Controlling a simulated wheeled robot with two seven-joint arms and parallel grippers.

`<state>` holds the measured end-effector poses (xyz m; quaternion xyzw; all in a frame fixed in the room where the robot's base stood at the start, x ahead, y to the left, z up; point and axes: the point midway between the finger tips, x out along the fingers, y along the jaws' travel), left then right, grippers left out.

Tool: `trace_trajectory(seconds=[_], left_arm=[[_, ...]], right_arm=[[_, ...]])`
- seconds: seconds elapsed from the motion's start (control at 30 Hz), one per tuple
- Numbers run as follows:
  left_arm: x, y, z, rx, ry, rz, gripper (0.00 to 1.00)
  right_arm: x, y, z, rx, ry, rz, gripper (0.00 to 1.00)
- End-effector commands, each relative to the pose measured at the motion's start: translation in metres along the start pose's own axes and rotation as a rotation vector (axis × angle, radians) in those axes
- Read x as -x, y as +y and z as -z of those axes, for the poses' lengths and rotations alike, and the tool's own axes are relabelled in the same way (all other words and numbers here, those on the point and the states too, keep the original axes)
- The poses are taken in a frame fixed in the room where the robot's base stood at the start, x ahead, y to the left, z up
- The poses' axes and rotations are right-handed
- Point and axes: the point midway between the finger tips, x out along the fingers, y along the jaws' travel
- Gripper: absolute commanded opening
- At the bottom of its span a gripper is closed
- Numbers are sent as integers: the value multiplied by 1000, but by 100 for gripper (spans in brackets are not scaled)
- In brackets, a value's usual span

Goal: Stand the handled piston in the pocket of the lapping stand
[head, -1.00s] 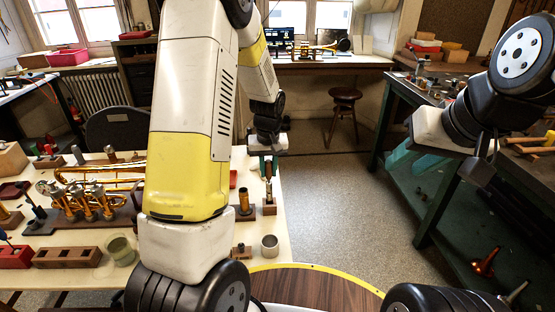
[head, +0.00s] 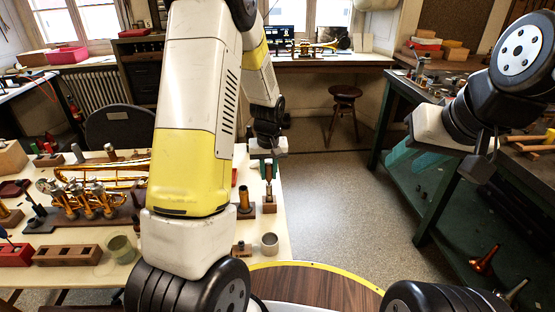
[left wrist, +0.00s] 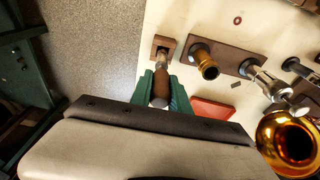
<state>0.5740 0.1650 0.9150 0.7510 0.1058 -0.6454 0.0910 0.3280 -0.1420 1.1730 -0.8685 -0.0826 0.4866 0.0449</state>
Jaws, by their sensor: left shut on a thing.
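The handled piston (left wrist: 160,85) has a brown wooden handle and a silver lower part. My left gripper (head: 267,163) is shut on its handle, with green fingers on either side in the left wrist view (left wrist: 162,92). The piston also shows in the head view (head: 269,182), upright below the fingers. The lapping stand (head: 269,208) is a small brown block near the table's right edge, directly under the piston; it also shows in the left wrist view (left wrist: 155,41). The piston's lower end meets the pocket, but its depth is unclear. My right gripper (head: 437,130) is off to the right; its fingers are not clear.
A brass cylinder on a brown block (head: 244,200) stands just left of the stand. A grey cup (head: 269,243) is nearer on the table. A brass horn (head: 95,190) lies to the left. A red pad (left wrist: 212,108) lies near the fingers. Floor lies beyond the table's right edge.

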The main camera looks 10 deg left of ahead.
Motion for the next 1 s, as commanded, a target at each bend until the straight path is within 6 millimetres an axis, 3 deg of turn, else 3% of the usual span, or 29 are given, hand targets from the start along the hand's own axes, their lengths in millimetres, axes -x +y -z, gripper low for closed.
trace_trajectory(seconds=[0.87, 0.9, 1.0], left_arm=[[-26, 0, -4, 0, -1, 0, 0], [-25, 0, -4, 0, 0, 0, 28], [-25, 0, -4, 0, 0, 0, 47]], right_arm=[[0, 0, 0, 0, 0, 0, 36], [0, 0, 0, 0, 0, 0, 36], [0, 0, 0, 0, 0, 0, 36]])
